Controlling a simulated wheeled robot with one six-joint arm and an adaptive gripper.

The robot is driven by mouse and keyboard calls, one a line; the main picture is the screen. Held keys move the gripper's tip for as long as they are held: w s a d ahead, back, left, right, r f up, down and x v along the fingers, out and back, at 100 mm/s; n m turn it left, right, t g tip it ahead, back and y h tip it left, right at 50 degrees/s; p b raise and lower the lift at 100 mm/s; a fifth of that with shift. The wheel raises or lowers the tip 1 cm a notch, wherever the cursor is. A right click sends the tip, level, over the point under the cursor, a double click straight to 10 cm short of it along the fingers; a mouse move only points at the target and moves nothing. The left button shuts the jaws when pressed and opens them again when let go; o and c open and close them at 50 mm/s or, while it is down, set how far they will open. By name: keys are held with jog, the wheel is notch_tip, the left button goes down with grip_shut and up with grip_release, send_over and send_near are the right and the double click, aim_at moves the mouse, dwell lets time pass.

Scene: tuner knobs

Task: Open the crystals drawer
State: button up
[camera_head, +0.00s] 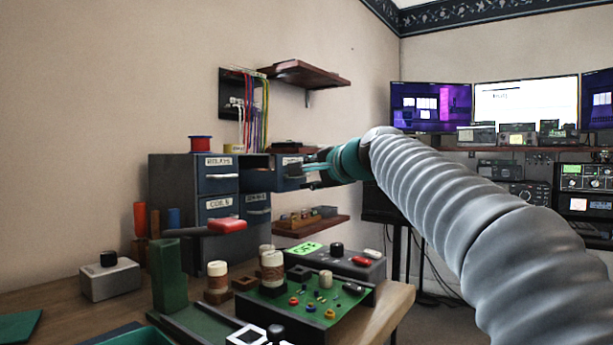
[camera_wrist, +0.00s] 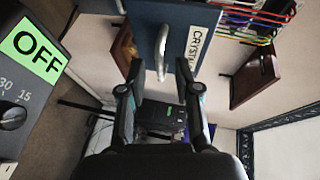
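The crystals drawer (camera_head: 287,174) is the upper right drawer of the blue cabinet in the head view. Its front stands out from the cabinet, with a brown opening visible beside it, so it looks partly open. In the wrist view, its blue front (camera_wrist: 176,18) carries a partly visible CRYSTALS label (camera_wrist: 196,46) and a metal handle (camera_wrist: 161,52). My gripper (camera_head: 316,170) is just right of the drawer front. In the wrist view, my gripper (camera_wrist: 160,70) is open, with a finger on each side of the handle and gaps between; contact cannot be told.
The cabinet (camera_head: 171,196) also holds drawers labelled RELAYS (camera_head: 218,176) and COILS (camera_head: 219,208). A green circuit board (camera_head: 322,300) and a grey box with an OFF sign (camera_head: 307,249) sit on the bench below. A wooden shelf (camera_head: 310,228) is under my gripper.

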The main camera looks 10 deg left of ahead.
jog(key=v, duration=1.1)
jog(key=s+d+f+n+g+h+p, duration=0.2)
jog(key=s+d+f, duration=0.5)
jog(key=f, duration=0.5)
jog(key=s+d+f+n+g+h+p, duration=0.2)
jog(key=s+d+f+h, duration=0.3)
jog(key=s+d+f, duration=0.3)
jog(key=s+d+f+n+g+h+p, duration=0.1)
jog(key=s+d+f+n+h+p, duration=0.1)
jog(key=s+d+f, duration=0.5)
jog(key=s+f+n+h, duration=0.1)
jog(key=s+f+n, duration=0.1)
jog(key=s+f, duration=0.4)
notch_tip(320, 180, down, 3)
jog(key=shift+d+f+g+h+p, duration=0.1)
jog(key=shift+d+g+h+p, duration=0.1)
jog(key=shift+g+h+p, duration=0.15)
